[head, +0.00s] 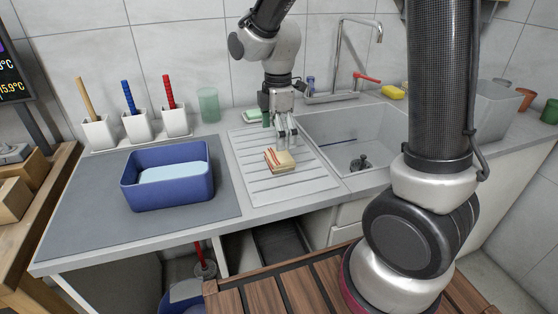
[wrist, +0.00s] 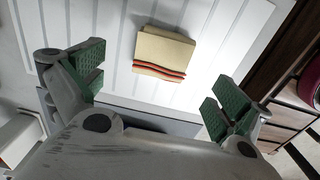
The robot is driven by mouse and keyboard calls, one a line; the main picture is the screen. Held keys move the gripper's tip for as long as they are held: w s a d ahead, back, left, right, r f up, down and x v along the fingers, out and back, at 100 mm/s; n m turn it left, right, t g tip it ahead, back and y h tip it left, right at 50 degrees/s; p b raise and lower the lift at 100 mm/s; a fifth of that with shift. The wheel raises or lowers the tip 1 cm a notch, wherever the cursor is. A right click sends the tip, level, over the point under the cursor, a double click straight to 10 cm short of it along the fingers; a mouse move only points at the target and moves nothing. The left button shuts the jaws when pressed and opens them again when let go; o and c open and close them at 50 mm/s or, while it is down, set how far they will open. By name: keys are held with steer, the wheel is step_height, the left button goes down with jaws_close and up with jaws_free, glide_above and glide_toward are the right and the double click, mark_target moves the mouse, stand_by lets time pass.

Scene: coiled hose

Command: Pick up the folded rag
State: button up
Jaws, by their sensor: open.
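The folded rag (head: 280,161) is cream-yellow with red and dark stripes along one edge. It lies on the white ribbed drainboard (head: 259,180) left of the sink basin. In the wrist view the rag (wrist: 165,52) lies beyond the fingertips, near the middle between them. My gripper (head: 283,143) is pointed down just behind the rag in the head view. In the wrist view my gripper (wrist: 154,90) has its green-padded fingers wide apart with nothing between them. The rag is fully visible in the wrist view.
A blue tub (head: 167,196) stands on a grey mat (head: 75,215) at left. White holders with coloured handles (head: 137,127) and a green cup (head: 209,105) line the back wall. The sink basin (head: 345,151) and faucet (head: 344,45) are at right.

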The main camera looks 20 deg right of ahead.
mark_target(279, 155)
steer(key=f, duration=0.7)
steer(key=shift+s, duration=0.2)
steer(key=shift+c, duration=0.2)
steer(key=c, duration=1.1)
steer(key=shift+r, duration=0.2)
